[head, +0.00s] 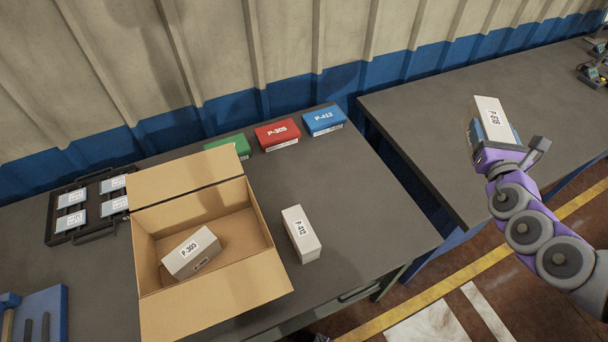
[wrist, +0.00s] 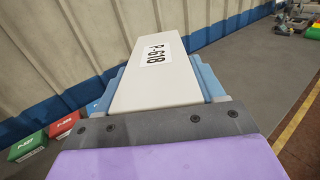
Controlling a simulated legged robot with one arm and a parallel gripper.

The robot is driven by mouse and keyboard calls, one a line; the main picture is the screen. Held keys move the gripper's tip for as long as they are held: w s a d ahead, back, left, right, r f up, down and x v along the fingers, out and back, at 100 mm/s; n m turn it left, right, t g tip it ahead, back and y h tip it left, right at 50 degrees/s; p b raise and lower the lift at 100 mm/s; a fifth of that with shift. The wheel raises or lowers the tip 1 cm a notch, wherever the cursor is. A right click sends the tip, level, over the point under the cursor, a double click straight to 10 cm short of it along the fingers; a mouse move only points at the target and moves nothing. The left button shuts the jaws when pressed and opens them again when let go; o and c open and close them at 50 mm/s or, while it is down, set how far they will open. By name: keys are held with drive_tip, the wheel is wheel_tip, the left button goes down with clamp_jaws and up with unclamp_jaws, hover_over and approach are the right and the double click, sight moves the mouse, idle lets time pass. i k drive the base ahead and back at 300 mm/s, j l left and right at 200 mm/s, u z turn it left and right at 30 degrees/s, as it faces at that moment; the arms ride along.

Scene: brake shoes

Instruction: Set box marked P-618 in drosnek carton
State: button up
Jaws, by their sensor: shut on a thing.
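My gripper (head: 482,128) is shut on the white box marked P-618 (head: 492,112), above the right-hand table in the head view. The box's label faces up in the wrist view (wrist: 160,60), with the blue finger pads on both sides of it. An open cardboard carton (head: 180,312) stands on the left table, well to the left of my gripper. A white box marked P-303 (head: 190,252) lies tilted inside it. No name is readable on the carton's visible sides.
A white box marked P-412 (head: 301,234) lies right of the carton. Green (head: 228,145), red (head: 277,134) and blue (head: 323,120) boxes stand behind. A black tray (head: 64,238) with several labelled pieces lies left. A gap separates the left table (head: 372,205) from the right table (head: 420,110).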

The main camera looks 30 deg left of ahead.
sight(245, 238)
drive_tip(key=k+j+u, duration=0.2)
drive_tip(key=u, duration=0.3)
drive_tip(key=k+j+u, duration=0.1)
drive_tip(key=j+u, duration=0.4)
drive_tip(key=k+j+u, duration=0.2)
drive_tip(key=j, duration=0.85)
drive_tip(key=j+u, duration=0.25)
drive_tip(key=j, duration=1.4)
drive_tip(key=k+j, duration=0.1)
drive_tip(key=j, duration=0.45)
